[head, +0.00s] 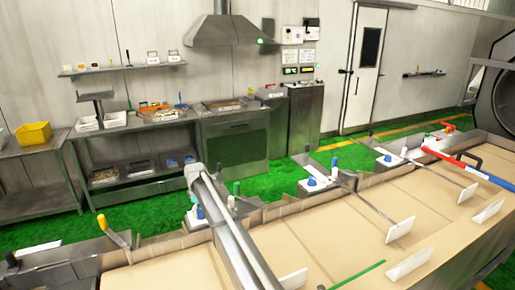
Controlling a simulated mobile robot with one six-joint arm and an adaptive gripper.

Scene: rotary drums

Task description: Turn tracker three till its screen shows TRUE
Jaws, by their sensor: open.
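My gripper is not in view. Along the far edge of the tan bed stand several small stations with blue-and-white knobs: one at the left (197,212), one in the middle (318,183) and one further right (388,158). I cannot tell which, if any, is tracker three. Thin rods reach from the stations over the bed to white paddles, such as the middle one (400,231). Two small dark displays with greenish marks, a left one (290,71) and a right one (307,70), hang on the back wall. Their text is too small to read.
A thick grey tube (232,236) crosses the bed at centre. A yellow-handled lever (103,222) stands at left, and a red-and-blue bar (468,166) lies at right. Steel benches (130,126) and a hooded cooker (236,135) line the wall. Green floor (250,184) is open between.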

